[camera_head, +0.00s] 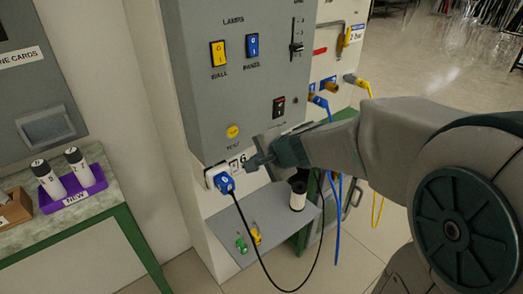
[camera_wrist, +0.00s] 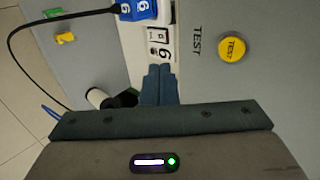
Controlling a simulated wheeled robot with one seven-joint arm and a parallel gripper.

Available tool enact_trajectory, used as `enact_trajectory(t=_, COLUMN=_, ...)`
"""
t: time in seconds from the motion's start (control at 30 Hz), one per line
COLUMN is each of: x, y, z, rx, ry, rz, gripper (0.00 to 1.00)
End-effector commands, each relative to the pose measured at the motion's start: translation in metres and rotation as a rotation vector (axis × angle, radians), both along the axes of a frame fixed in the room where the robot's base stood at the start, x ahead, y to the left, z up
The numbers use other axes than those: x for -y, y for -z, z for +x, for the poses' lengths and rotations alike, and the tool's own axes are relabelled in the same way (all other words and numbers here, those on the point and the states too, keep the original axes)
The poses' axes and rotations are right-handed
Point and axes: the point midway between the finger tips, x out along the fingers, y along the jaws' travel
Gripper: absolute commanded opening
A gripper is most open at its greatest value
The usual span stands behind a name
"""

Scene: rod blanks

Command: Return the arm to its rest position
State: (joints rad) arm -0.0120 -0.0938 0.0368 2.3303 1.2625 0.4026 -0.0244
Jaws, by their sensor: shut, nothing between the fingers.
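My gripper (camera_head: 252,163) is in front of the lower part of the grey panel (camera_head: 240,105), beside the socket marked 6. In the wrist view its two fingers (camera_wrist: 158,82) are pressed together with nothing between them, close to the socket plate (camera_wrist: 160,45). A blue plug (camera_head: 224,182) marked 6 sits at that socket with a black cable hanging from it. It also shows at the top of the wrist view (camera_wrist: 138,8). My arm reaches in from the right, bent, and hides part of the area behind it.
A yellow TEST button (camera_head: 232,131) is just above my gripper. Below, a grey shelf (camera_head: 222,222) holds a black-and-white cylinder (camera_head: 298,194) and small yellow and green pieces. Blue and yellow hoses hang behind my arm. A purple tray (camera_head: 72,196) with two cylinders stands left.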

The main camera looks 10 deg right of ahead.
Motion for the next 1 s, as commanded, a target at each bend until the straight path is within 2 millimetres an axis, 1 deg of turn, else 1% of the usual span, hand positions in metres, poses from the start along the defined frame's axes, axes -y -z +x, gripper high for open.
enact_trajectory(t=0.03, x=0.002, y=-0.007, z=-0.003, rx=0.002, ry=0.0, rz=-0.001, gripper=0.0)
enact_trajectory(t=0.13, x=0.005, y=-0.011, z=-0.007, rx=0.0, ry=0.001, rz=0.0, gripper=0.0)
enact_trajectory(t=0.67, x=0.008, y=-0.013, z=-0.008, rx=-0.001, ry=0.004, rz=0.0, gripper=0.0)
enact_trajectory(t=0.77, x=0.007, y=-0.016, z=-0.012, rx=0.001, ry=-0.018, rz=-0.017, gripper=0.0)
enact_trajectory(t=0.87, x=0.006, y=-0.023, z=-0.026, rx=0.006, ry=-0.091, rz=-0.068, gripper=0.0)
enact_trajectory(t=0.97, x=0.007, y=-0.03, z=-0.051, rx=0.003, ry=-0.215, rz=-0.164, gripper=0.0)
enact_trajectory(t=1.0, x=0.008, y=-0.033, z=-0.062, rx=-0.001, ry=-0.27, rz=-0.211, gripper=0.0)
